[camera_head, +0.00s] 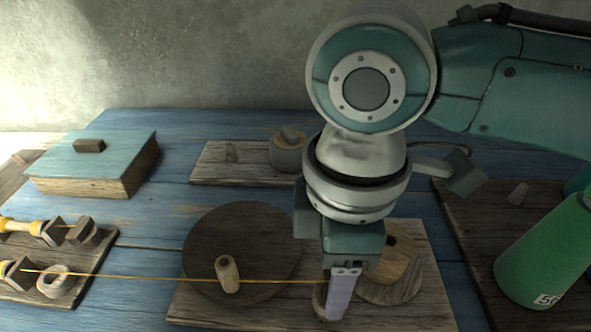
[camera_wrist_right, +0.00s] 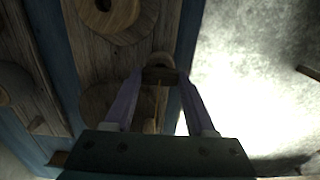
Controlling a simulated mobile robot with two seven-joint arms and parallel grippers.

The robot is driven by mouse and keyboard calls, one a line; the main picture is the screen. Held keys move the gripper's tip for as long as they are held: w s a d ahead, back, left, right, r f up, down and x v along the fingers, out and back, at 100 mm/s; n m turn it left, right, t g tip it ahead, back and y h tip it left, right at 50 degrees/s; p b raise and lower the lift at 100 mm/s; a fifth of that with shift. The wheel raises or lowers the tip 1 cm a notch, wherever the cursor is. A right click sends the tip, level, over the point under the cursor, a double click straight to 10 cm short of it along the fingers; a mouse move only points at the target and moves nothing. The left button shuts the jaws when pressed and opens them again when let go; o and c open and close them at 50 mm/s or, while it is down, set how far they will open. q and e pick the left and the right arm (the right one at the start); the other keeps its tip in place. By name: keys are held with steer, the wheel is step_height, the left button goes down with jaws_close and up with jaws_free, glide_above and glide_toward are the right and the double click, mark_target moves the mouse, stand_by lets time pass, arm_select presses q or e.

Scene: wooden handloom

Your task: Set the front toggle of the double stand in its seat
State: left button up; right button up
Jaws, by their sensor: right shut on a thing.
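My right gripper (camera_head: 343,296) reaches down over the light wooden board (camera_head: 420,318) of the stand, its lavender fingers pointing down. In the wrist view its fingertips (camera_wrist_right: 160,82) are closed on a small dark wooden piece (camera_wrist_right: 160,76), which looks like the toggle. In the head view this piece is mostly hidden by the fingers, so I cannot tell whether it touches a seat. A dark round disc (camera_head: 225,245) lies on the board's left part, with an upright wooden peg (camera_head: 228,275) on it. My left gripper is not in view.
Round wooden pieces (camera_head: 395,283) are partly behind the right gripper. A yellow thread (camera_head: 150,278) runs from the spool rack on the left toward the gripper.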

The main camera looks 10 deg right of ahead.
steer(key=shift+f, duration=0.45)
steer(key=o, duration=1.4)
step_height(320, 180, up, 10)
steer(key=shift+p, duration=1.1)
